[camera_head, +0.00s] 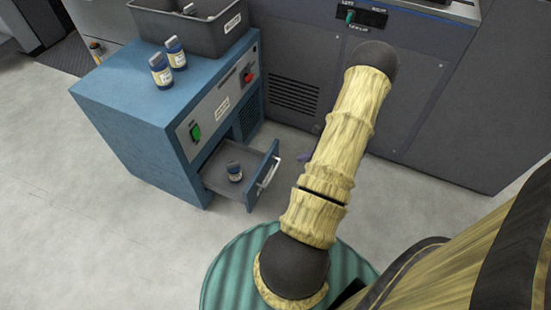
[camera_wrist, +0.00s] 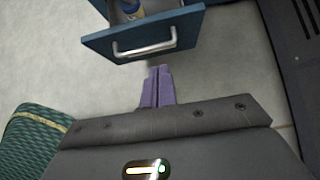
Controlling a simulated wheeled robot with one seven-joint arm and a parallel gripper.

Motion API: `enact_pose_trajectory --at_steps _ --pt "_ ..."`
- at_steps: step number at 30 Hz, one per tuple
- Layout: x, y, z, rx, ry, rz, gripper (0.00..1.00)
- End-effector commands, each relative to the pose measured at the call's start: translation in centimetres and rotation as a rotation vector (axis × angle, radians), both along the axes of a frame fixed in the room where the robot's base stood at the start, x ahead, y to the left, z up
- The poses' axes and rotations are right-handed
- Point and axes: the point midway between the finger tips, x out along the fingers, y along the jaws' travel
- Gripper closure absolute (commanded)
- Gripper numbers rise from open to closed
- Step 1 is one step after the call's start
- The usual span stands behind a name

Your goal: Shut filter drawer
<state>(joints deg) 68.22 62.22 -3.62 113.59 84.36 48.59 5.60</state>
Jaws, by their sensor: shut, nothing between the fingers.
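The filter drawer (camera_head: 221,176) stands pulled out from the front of the blue cabinet (camera_head: 150,125). A small dark, white-labelled bottle (camera_head: 234,172) is in the drawer. In the wrist view the drawer front (camera_wrist: 105,43) with its silver handle (camera_wrist: 145,48) is at the top, and part of a bottle (camera_wrist: 128,8) shows inside. My gripper (camera_wrist: 158,72) has purple fingers, shut together and empty, just in front of the handle in the picture. I cannot tell whether they touch it. In the head view my arm hides most of the gripper; a bit of purple shows right of the drawer.
Two bottles (camera_head: 162,70) and a grey bin (camera_head: 200,35) stand on the cabinet top. A large grey machine (camera_head: 300,75) with a vent is behind and to the right. A green ribbed round thing (camera_head: 228,270) is at the bottom.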

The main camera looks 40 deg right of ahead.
Motion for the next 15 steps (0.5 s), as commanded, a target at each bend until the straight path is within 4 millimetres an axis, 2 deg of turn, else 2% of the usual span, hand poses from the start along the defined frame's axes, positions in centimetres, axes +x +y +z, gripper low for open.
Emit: enact_pose_trajectory --at_steps 8,15 --pt "0.2 0.2 -0.1 -0.001 0.001 0.006 1.0" --pt "1.7 0.9 -1.9 0.0 0.001 0.013 1.0"
